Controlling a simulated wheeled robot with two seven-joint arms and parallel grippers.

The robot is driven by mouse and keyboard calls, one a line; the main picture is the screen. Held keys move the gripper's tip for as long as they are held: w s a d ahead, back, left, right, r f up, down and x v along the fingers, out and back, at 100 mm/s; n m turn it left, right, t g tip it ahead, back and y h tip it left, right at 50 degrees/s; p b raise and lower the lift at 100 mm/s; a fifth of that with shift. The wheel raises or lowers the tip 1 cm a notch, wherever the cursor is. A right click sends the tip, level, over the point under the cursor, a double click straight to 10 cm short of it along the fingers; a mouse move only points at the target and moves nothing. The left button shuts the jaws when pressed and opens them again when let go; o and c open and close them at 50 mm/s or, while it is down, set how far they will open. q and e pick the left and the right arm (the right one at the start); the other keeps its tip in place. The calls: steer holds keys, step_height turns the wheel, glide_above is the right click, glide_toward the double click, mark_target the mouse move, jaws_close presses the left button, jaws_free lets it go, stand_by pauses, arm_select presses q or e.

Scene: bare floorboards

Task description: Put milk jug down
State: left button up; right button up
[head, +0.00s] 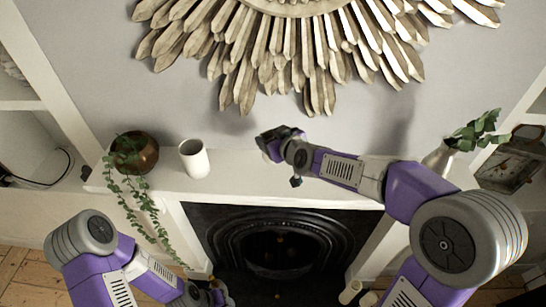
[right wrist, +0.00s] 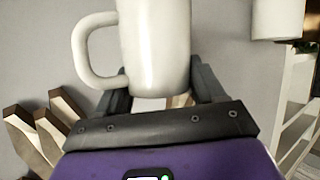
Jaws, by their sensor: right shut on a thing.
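The white milk jug (right wrist: 160,45) with a loop handle is between the fingers of my right gripper (right wrist: 162,88) in the right wrist view. The gripper is shut on it, and the handle points left there. In the head view my right gripper (head: 276,144) is in front of the wall, over the mantel shelf (head: 240,185). The jug cannot be made out there. My left gripper (head: 212,295) is low at the bottom edge in front of the fireplace; its fingers are too unclear to read.
A white cup-like vessel (head: 194,158) stands on the mantel left of my right gripper. A trailing plant in a brown pot (head: 140,153) is further left. A sunburst decoration (head: 290,60) hangs above.

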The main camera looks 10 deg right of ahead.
step_height(320, 180, down, 3)
steer(key=shift+f+b, duration=0.15)
steer(key=shift+b, duration=0.45)
step_height(320, 180, down, 3)
steer(key=shift+f+b, duration=0.15)
steer(key=shift+b, duration=0.25)
steer(key=shift+w+f, duration=0.15)
steer(key=shift+w, duration=0.1)
steer(key=shift+s+f, duration=0.1)
steer(key=shift+s, duration=0.05)
steer(key=o, duration=1.2)
steer(key=shift+c, duration=0.2)
